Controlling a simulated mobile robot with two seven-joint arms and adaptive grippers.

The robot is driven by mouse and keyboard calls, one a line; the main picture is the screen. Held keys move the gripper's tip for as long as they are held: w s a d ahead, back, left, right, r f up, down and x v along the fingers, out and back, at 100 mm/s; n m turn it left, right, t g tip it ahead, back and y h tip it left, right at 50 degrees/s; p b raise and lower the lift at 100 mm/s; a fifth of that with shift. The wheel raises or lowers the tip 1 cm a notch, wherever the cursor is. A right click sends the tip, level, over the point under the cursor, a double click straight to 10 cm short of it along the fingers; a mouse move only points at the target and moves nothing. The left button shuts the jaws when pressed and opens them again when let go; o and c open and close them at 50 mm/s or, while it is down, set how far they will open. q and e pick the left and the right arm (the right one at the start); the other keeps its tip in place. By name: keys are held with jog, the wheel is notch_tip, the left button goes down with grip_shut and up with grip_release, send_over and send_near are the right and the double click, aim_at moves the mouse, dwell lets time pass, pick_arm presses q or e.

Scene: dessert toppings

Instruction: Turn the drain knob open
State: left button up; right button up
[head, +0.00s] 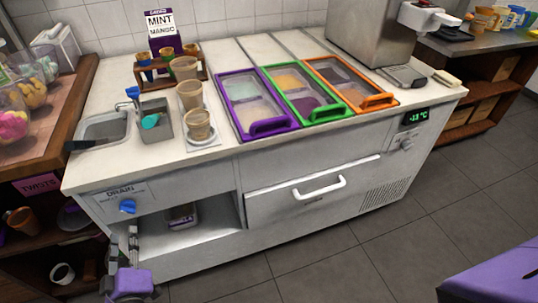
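The blue drain knob (127,206) is on the white counter's front panel at the left, under the DRAIN label (120,190). The smaller print beside it is too small to read surely. My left gripper (123,243) is in front of the counter, just below the knob in the picture. Its fingers point up and stand apart with nothing between them. I see no contact with the knob. My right gripper is not in view.
An open shelf (205,222) lies right of the knob. A wooden shelf unit (30,250) stands close on the left.

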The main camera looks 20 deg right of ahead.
aim_at(128, 212)
pick_arm(q)
jog(key=w, duration=0.7)
jog(key=shift+w, duration=0.15)
grip_shut()
